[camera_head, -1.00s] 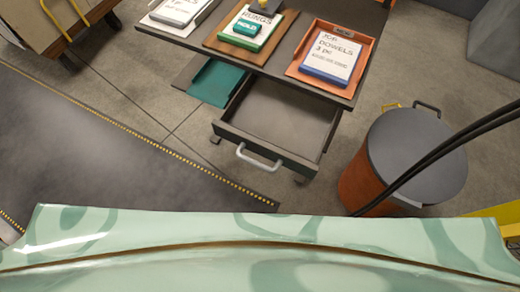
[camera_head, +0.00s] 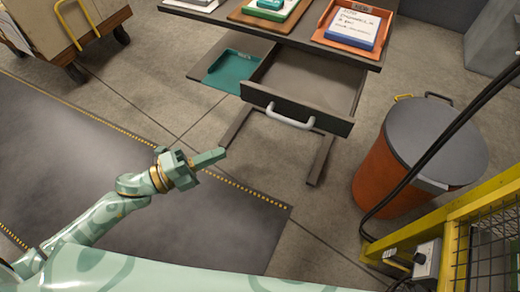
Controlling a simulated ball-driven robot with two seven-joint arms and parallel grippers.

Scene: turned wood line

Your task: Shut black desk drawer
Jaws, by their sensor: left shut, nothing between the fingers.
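The black desk drawer (camera_head: 297,107) is pulled out from under the desk top (camera_head: 300,38). Its inside looks empty. A light grey bar handle (camera_head: 290,118) is on its front panel. My left gripper (camera_head: 222,153), pale green, is shut and empty. In the picture it lies to the left of and below the handle, apart from the drawer. My right gripper is not in view.
A teal tray (camera_head: 230,72) sits on a low shelf left of the drawer. An orange bin with a grey lid (camera_head: 435,135) stands to the right. A yellow-framed mesh fence (camera_head: 450,225) is at lower right. A dark mat (camera_head: 90,150) covers floor at left.

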